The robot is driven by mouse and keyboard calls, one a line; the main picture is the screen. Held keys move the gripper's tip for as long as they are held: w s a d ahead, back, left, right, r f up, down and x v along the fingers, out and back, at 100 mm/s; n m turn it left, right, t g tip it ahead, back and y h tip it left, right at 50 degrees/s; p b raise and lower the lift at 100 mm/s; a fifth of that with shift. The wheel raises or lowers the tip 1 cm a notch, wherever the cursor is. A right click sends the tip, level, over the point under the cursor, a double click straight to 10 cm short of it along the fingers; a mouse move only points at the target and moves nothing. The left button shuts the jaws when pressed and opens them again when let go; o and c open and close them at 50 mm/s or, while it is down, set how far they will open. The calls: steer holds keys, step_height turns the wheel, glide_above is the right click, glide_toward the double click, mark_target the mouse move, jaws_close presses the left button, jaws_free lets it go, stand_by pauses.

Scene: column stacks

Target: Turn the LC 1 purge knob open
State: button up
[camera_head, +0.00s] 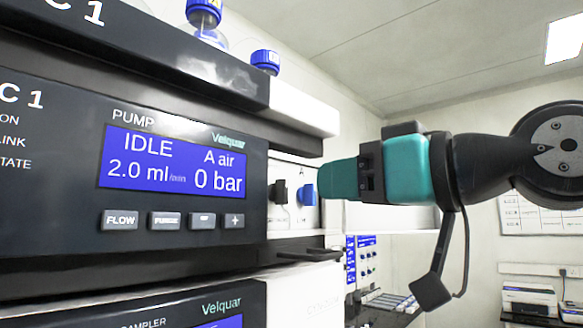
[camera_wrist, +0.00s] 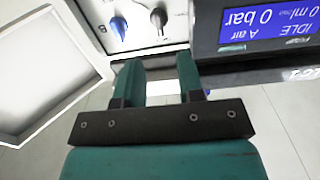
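The LC 1 pump module (camera_head: 185,180) has a light recessed panel with a black knob (camera_head: 280,192) and a blue knob (camera_head: 308,195). In the wrist view, which is upside down, the black knob (camera_wrist: 158,17) and blue knob (camera_wrist: 118,25) stick out from this panel. Their labels are too small to read, so I cannot tell which is the purge knob. My teal gripper (camera_head: 323,182) is beside the blue knob in the head view. In the wrist view, my gripper (camera_wrist: 158,66) has its fingers apart, nothing held, and both knobs lie beyond the fingertips.
The pump display (camera_head: 183,163) reads IDLE, A air, 2.0 ml/min and 0 bar. A white framed panel (camera_wrist: 88,32), like an open door, stands to the left in the wrist view. Blue-capped bottles (camera_head: 265,62) sit on top. A dark ledge (camera_head: 308,252) juts out below the knobs.

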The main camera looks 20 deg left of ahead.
mark_target(286, 189)
steer(key=p+x, duration=0.3)
steer(key=x, duration=0.3)
steer(key=shift+w+a+r, duration=0.15)
steer(key=shift+a, duration=0.2)
steer(key=shift+x, duration=0.8)
steer(key=shift+c, duration=0.4)
jaws_close()
